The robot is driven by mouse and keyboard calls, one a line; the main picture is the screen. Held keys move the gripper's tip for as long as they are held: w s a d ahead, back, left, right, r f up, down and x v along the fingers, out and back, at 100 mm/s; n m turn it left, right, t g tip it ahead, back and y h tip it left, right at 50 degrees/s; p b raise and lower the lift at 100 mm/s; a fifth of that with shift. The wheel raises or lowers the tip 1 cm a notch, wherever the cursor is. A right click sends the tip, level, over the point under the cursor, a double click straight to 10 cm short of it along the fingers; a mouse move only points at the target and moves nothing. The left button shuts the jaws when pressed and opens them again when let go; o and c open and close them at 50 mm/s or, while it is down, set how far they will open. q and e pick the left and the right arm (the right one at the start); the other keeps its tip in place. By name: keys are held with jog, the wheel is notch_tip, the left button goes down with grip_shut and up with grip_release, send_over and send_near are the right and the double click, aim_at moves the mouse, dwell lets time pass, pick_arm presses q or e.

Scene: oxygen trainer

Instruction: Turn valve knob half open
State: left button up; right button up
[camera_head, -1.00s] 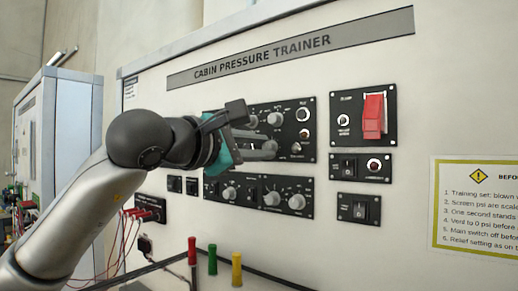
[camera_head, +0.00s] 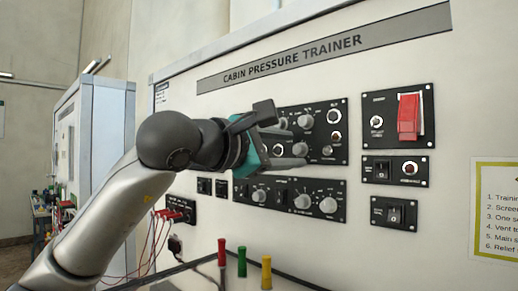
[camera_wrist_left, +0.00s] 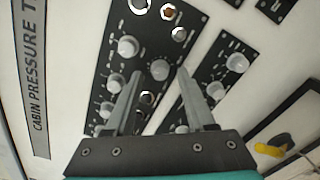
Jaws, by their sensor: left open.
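My left gripper (camera_head: 297,147) is open in front of the upper black knob panel (camera_head: 342,150) of the cabin pressure trainer. Its fingers point at the panel and hide part of it. In the left wrist view, the spread fingertips (camera_wrist_left: 160,72) have a grey knob (camera_wrist_left: 160,69) between them; I cannot tell whether they touch it. Another grey knob (camera_wrist_left: 128,46) sits on the same panel. I cannot tell which knob is the valve knob. My right gripper is not in view.
A lower panel (camera_head: 335,190) with several knobs lies below the gripper. A red switch cover (camera_head: 409,116) and small switch panels are to the right. Red (camera_head: 222,252), green (camera_head: 242,262) and yellow (camera_head: 266,272) posts stand in front. Red cables (camera_head: 152,232) hang at left.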

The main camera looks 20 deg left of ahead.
pick_arm(q)
jog(key=b+v, duration=0.3)
jog(key=v, duration=1.1)
jog(key=shift+s, duration=0.2)
jog(key=shift+a, duration=0.1)
